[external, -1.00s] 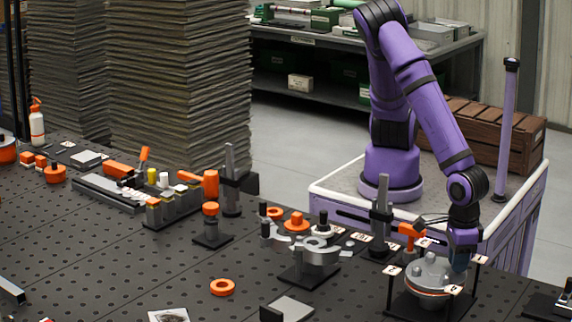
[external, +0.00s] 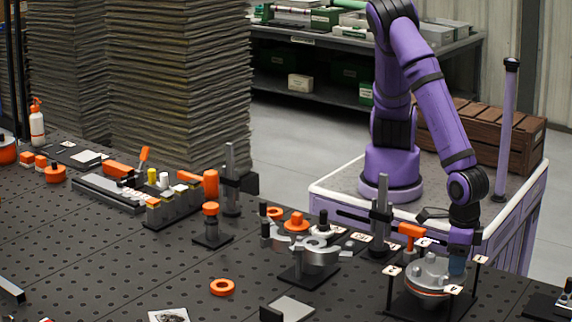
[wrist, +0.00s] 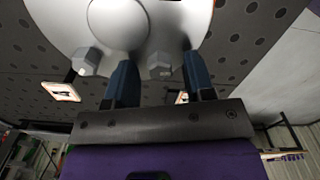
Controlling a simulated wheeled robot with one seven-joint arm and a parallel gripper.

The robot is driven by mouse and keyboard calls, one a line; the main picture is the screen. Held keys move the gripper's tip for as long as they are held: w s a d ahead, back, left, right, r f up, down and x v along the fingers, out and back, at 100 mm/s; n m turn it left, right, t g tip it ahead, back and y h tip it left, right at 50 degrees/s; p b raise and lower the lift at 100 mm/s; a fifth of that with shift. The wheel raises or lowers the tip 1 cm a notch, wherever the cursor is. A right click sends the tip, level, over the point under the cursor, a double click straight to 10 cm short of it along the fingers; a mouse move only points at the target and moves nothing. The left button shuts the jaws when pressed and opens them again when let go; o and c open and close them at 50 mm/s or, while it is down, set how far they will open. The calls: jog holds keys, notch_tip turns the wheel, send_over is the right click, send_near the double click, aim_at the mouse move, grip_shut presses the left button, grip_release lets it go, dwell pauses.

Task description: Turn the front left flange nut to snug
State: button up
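The round grey flange (external: 425,280) sits on a black stand at the right of the bench. It fills the top of the wrist view (wrist: 60,20), with one hex nut (wrist: 86,62) on the left and another hex nut (wrist: 160,66) nearer the middle. My gripper (external: 457,267) points down at the flange's right side. In the wrist view, its blue fingers (wrist: 159,60) are apart, with the middle nut showing between them and gaps on both sides. I cannot tell the fingers' height against that nut or which nut is the front left one.
Small label cards on thin posts, such as one card (external: 453,289), stand around the flange. An orange-headed tool (external: 411,231) and a grey upright post (external: 381,215) stand behind it. A curved metal fixture (external: 318,252) stands to the left.

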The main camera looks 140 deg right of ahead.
notch_tip(320, 180, up, 11)
dwell(0.8)
jog(key=shift+f, duration=0.15)
jog(key=f+n, duration=0.3)
jog(key=n, duration=0.1)
jog(key=f+n, duration=0.7)
jog(key=n, duration=0.1)
jog(key=shift+s+f, duration=0.25)
jog(key=shift+f, duration=0.15)
grip_shut()
dwell(0.3)
